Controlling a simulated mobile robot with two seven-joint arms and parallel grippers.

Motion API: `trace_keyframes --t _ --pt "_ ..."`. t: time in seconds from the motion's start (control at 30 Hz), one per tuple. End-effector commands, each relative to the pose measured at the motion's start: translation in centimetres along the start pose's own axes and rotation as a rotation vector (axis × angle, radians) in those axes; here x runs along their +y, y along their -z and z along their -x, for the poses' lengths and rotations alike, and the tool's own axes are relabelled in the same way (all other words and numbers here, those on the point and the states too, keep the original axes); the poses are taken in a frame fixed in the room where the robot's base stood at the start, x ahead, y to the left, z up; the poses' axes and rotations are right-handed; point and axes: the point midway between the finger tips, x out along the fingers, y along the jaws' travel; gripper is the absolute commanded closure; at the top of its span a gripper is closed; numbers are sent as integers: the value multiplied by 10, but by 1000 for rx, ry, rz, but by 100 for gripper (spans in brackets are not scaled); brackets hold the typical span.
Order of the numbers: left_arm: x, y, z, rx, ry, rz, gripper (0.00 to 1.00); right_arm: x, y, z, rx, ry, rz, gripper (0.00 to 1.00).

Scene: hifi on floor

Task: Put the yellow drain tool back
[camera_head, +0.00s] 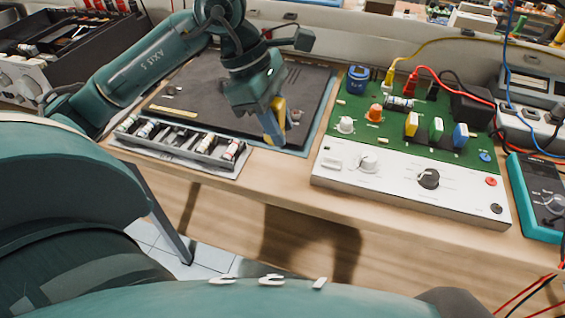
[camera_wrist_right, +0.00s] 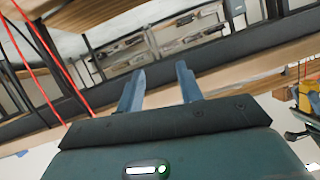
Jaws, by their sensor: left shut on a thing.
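My left gripper (camera_head: 272,130) is over the right part of the dark mat (camera_head: 225,88), pointing down. It is shut on a yellow piece, which I take to be the yellow drain tool (camera_head: 280,106). Its blue fingers cover part of the tool, and I cannot tell whether it touches the mat. A narrow tray (camera_head: 207,160) with several small compartments and parts lies to the left of the gripper, along the table's front edge. My right gripper (camera_wrist_right: 160,88) shows in the right wrist view with its two blue fingers apart and nothing between them.
A green-and-white circuit panel (camera_head: 330,180) with knobs and coloured blocks stands right of the left gripper. A teal multimeter (camera_head: 540,195) is at the far right. Red and blue cables hang there. A dark organiser box (camera_head: 90,52) stands at the back left.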

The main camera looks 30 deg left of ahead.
Motion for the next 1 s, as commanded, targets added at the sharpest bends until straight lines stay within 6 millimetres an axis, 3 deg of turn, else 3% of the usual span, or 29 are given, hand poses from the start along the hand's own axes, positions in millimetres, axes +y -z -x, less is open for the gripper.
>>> trace_keyframes --t 0.1,0.57,0.97,1.0 --pt "-1 10 -23 1 5 2 95 1 0 3 6 -4 3 64" --pt "-1 29 -70 0 4 -2 95 2 -2 5 16 -8 9 64" --pt "0 32 -77 0 0 -4 95 3 -1 4 34 -9 14 64" --pt "0 32 -76 1 1 -3 70 3 1 6 35 -10 15 64"
